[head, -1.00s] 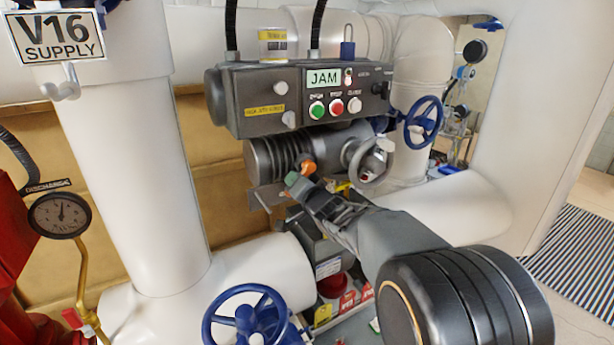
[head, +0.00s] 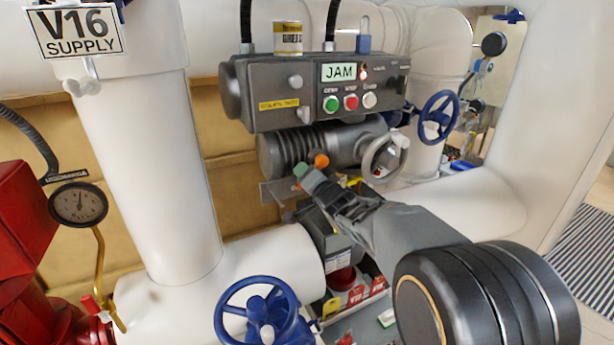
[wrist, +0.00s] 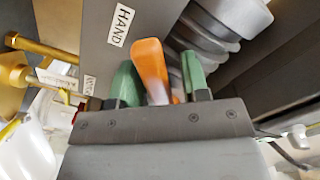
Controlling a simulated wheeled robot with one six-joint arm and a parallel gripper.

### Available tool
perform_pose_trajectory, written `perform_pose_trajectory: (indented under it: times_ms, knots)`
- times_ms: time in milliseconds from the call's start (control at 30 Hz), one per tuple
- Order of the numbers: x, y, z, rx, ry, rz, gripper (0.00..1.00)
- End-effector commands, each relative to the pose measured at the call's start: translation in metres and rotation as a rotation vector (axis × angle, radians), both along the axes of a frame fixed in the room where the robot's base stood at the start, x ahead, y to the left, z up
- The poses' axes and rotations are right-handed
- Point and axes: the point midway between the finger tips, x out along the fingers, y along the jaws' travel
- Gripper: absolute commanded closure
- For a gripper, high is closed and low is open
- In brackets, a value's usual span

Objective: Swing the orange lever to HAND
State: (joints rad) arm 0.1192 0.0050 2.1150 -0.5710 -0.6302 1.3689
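The orange lever (head: 321,161) sits under the grey actuator cylinder (head: 322,147) in the head view. In the wrist view the lever (wrist: 152,70) stands between the two green fingertips of my gripper (wrist: 163,80). The fingers are apart, with a clear gap on the lever's right side. The left finger is close beside it; I cannot tell whether they touch. A HAND label (wrist: 121,25) is on the grey plate beyond, up and left of the lever. A second label (wrist: 89,85) is lower left, unreadable. In the head view my gripper (head: 308,169) reaches the lever, one fingertip hidden.
The control box (head: 318,90) above shows JAM on its display. A grey handwheel (head: 385,158) is close right of the lever. Blue handwheels stand at the right (head: 439,117) and front (head: 258,310). A large white pipe (head: 150,180) stands at left.

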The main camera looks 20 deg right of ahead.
Motion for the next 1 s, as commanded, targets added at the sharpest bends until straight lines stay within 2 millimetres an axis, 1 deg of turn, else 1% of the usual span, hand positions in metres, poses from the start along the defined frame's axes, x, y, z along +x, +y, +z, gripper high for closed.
perform_pose_trajectory:
  times_ms: [267,367,433,567,800,1000]
  knots:
    - [-0.001,-0.001,0.0,-0.002,0.0,-0.002,0.53]
    - [-0.005,-0.002,0.0,-0.002,0.0,-0.003,0.53]
    - [-0.013,-0.004,0.0,-0.002,-0.001,-0.003,0.53]
    - [-0.035,-0.009,-0.001,-0.002,-0.003,-0.003,0.53]
    - [-0.084,-0.018,0.0,-0.003,-0.002,-0.004,0.53]
    - [-0.114,-0.024,0.001,-0.003,-0.002,-0.002,0.53]
